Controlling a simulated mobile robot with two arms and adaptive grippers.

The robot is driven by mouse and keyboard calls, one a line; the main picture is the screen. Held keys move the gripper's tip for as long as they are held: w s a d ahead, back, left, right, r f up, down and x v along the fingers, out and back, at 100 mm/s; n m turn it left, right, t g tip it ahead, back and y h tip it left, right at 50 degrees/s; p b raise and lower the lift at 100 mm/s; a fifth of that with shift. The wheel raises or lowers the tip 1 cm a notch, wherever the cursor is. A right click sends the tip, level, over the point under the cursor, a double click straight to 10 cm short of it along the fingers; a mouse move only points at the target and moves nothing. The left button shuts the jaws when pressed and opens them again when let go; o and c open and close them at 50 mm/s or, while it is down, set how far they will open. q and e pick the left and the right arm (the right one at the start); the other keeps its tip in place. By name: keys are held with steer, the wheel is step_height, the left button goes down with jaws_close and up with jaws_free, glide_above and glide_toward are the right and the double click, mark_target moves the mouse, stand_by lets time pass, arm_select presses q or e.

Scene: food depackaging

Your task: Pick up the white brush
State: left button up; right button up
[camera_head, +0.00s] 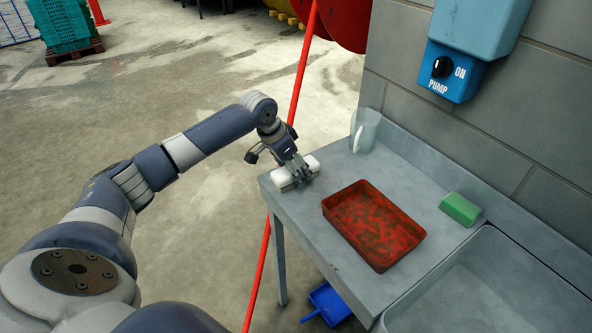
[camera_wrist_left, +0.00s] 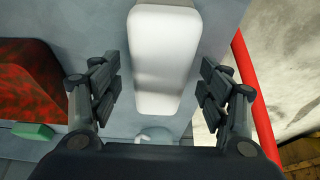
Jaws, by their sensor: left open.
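The white brush (camera_head: 283,180) lies at the left corner of the grey metal counter in the head view. In the left wrist view the white brush (camera_wrist_left: 163,60) fills the middle, lying lengthwise between my fingers. My left gripper (camera_head: 297,177) is at the brush, with its fingers over it. In the left wrist view my left gripper (camera_wrist_left: 160,85) is open, with a finger on each side of the brush and a visible gap on both sides. The brush's underside is hidden. My right gripper is not in view.
A red, dirty tray (camera_head: 401,223) lies on the counter (camera_head: 345,255), right of the brush. A green block (camera_head: 460,209) and a clear jug (camera_head: 365,130) stand near the wall. A red pole (camera_head: 262,270) passes the counter's left edge. A sink (camera_head: 500,290) is at lower right.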

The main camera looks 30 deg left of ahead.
arm_select(q)
steer(key=shift+x, duration=0.9)
steer(key=shift+c, duration=0.6)
steer(key=c, duration=1.1)
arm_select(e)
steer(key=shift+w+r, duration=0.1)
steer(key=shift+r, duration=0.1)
arm_select(q)
steer(key=shift+r, duration=0.1)
steer(key=shift+r, duration=0.3)
step_height(320, 180, up, 9)
steer(key=shift+r+b, duration=0.2)
steer(key=shift+b, duration=0.7)
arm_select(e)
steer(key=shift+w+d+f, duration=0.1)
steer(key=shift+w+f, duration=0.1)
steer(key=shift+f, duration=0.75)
